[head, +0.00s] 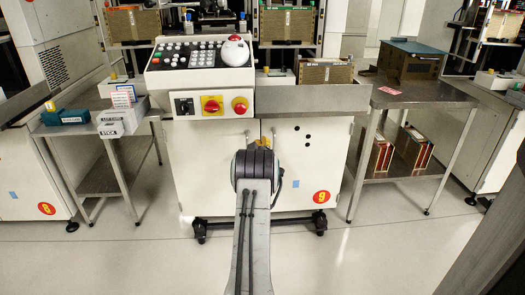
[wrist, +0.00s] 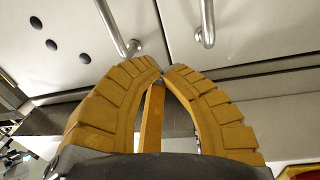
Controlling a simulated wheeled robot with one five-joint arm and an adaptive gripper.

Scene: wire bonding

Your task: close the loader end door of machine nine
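The middle machine's white lower cabinet has a left door (head: 207,165) and a right door (head: 311,150). The right door has several black dots and a red disc with a yellow figure (head: 321,196). Both doors look roughly flush; a small gap cannot be told. Their bar handles stand near the middle seam, the left handle (head: 247,135) and the right handle (head: 273,133). In the wrist view, the dotted door (wrist: 75,30) is at the left and the other door (wrist: 250,30) at the right. My gripper (wrist: 163,72) has its yellow fingertips together, empty, close to both handles.
A control panel (head: 200,57) with a red stop button (head: 239,104) overhangs the cabinet. A steel table (head: 420,93) stands at right, and a smaller table (head: 75,127) with a teal box (head: 65,117) at left. Castors (head: 320,222) stick out below. The floor in front is clear.

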